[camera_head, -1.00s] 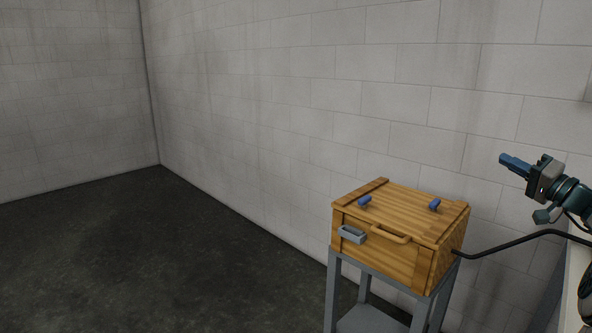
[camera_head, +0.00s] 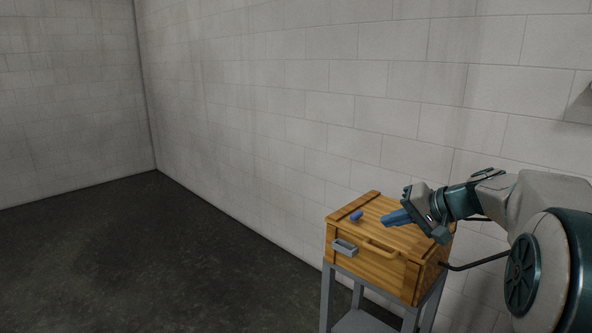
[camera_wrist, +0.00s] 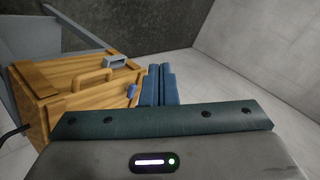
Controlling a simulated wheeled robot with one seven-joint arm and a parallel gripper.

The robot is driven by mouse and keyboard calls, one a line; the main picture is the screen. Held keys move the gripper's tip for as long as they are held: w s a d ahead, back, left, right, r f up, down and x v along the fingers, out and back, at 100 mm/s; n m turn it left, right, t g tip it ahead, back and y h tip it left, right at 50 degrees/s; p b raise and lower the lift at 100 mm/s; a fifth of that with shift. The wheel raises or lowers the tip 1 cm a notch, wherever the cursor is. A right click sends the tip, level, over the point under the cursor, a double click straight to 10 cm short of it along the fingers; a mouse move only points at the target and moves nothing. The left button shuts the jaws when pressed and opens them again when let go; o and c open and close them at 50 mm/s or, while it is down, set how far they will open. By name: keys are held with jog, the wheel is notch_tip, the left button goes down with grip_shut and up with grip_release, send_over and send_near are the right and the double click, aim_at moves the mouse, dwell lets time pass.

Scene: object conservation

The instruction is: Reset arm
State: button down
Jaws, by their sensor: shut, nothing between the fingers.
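My gripper (camera_head: 396,217) is in the head view at the right, in front of the wooden box's lid as seen from the head camera. Its blue fingers are together with nothing between them. In the wrist view the closed fingers (camera_wrist: 160,86) point away, just right of the wooden box (camera_wrist: 75,90). Whether they touch the box cannot be told. The second blue peg on the lid is hidden behind my gripper in the head view.
The box stands on a grey metal stand (camera_head: 326,297). A black cable (camera_head: 478,262) runs from the box's right side. A pale block wall (camera_head: 300,100) rises behind. The dark floor (camera_head: 150,260) at the left is clear.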

jog(key=s+a+n+g+h+p, duration=0.1)
jog(key=s+a+g+h+p, duration=0.1)
jog(key=s+a, duration=0.3)
jog(key=s+a+g+h+p, duration=0.1)
jog(key=s+a+p, duration=0.1)
jog(key=s, duration=0.6)
jog(key=s+f+n+g+h+p, duration=0.1)
jog(key=s+h+p, duration=0.4)
jog(key=s, duration=0.9)
jog(key=shift+s+d+f+n+g+p, duration=0.25)
jog(key=shift+f+n+g+p, duration=0.1)
jog(key=shift+f+n, duration=0.35)
jog(key=shift+f, duration=0.1)
